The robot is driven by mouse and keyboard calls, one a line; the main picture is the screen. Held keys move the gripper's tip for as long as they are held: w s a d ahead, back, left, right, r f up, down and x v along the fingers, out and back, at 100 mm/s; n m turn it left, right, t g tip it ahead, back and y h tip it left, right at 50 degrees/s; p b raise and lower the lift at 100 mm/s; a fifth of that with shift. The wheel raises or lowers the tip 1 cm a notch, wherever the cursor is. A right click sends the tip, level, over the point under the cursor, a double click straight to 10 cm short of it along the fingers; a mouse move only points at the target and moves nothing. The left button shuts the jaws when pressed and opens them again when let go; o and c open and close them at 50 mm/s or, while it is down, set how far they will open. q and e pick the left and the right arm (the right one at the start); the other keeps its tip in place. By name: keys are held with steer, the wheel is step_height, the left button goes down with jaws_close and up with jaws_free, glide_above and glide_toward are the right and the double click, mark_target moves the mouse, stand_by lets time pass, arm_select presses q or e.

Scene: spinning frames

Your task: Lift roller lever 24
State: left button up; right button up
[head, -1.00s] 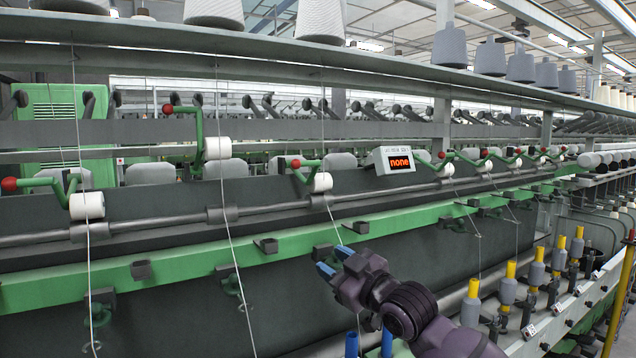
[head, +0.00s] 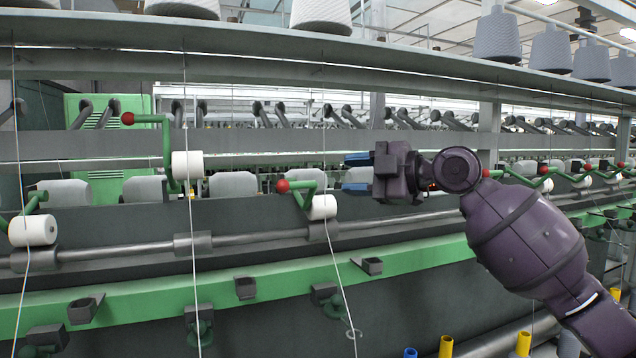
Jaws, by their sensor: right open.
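Green roller levers with red ball ends and white rollers line the machine; I see no number on them. The nearest to my gripper is the middle lever (head: 305,194), low, with its red ball (head: 282,186) at the left and its white roller (head: 322,207) at the right. The lever to its left (head: 166,140) stands higher, its white roller (head: 187,165) raised too. My right gripper (head: 350,173) is open and empty, its blue fingers pointing left, right of the middle lever and apart from its red ball in the picture. My left gripper is out of view.
A grey shelf (head: 250,47) with thread cones runs above. A green rail (head: 400,257) with small dark brackets runs below the levers. Thin threads hang down past the rollers. More levers (head: 530,180) continue at the right, partly behind my arm.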

mark_target(304, 184)
steer(key=w+a+n, duration=0.1)
steer(key=a, duration=0.2)
steer(key=w+a+f+n+g, duration=0.1)
steer(key=a, duration=0.2)
steer(key=w+a+f+n+p, duration=0.1)
steer(key=w+a+n, duration=0.1)
steer(key=a, duration=0.1)
steer(key=shift+a+f+g, duration=0.15)
steer(key=shift+a+g, duration=0.15)
steer(key=shift+a, duration=0.1)
steer(key=shift+c, duration=0.3)
jaws_close()
